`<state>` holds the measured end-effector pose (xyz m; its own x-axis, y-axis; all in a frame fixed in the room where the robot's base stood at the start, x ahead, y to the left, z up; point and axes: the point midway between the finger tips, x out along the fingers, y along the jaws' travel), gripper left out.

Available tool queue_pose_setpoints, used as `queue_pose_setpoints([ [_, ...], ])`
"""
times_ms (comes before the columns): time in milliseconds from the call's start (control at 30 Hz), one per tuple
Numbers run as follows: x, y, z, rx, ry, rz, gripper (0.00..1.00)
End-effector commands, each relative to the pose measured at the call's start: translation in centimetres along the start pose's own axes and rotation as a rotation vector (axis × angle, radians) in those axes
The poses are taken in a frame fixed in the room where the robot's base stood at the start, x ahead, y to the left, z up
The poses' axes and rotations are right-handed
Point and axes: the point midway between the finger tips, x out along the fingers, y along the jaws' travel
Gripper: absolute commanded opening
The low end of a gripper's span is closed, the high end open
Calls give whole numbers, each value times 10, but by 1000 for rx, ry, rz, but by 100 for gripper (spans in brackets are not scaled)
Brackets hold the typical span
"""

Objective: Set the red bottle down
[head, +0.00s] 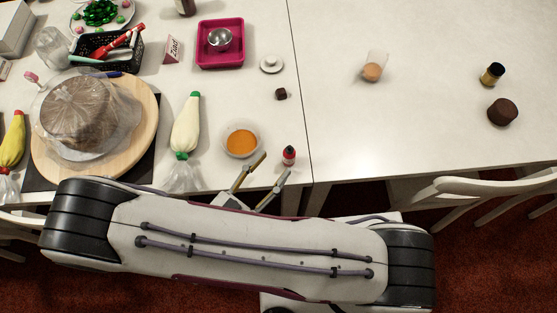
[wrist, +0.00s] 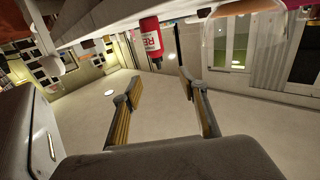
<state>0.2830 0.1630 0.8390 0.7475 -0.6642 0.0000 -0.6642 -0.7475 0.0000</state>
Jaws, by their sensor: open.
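The small red bottle (head: 289,154) with a dark cap stands upright near the front edge of the left table, right of a bowl of orange contents. My gripper (head: 276,164) is open, its two fingers spread and pointing up the picture toward the bottle. The bottle is just beyond the fingertips, nearer the right finger. In the wrist view, which looks upside down, the red bottle (wrist: 150,38) with a white label shows past the open fingertips (wrist: 160,77), and nothing is between the fingers. I see no finger touching it.
The orange bowl (head: 241,141) is close to the left finger. A piping bag (head: 186,125), a wooden turntable (head: 144,122) with a wrapped cake, and a pink tray (head: 243,50) are further left and back. A small brown piece (head: 281,94) lies behind the bottle. The right table is mostly clear.

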Motion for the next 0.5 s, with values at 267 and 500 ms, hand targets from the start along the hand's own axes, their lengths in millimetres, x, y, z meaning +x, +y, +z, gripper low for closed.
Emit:
queue_pose_setpoints([
  [267,1,-1,-2,6,-3,5,42],
  [500,4,-5,-15,40,-41,19,42],
])
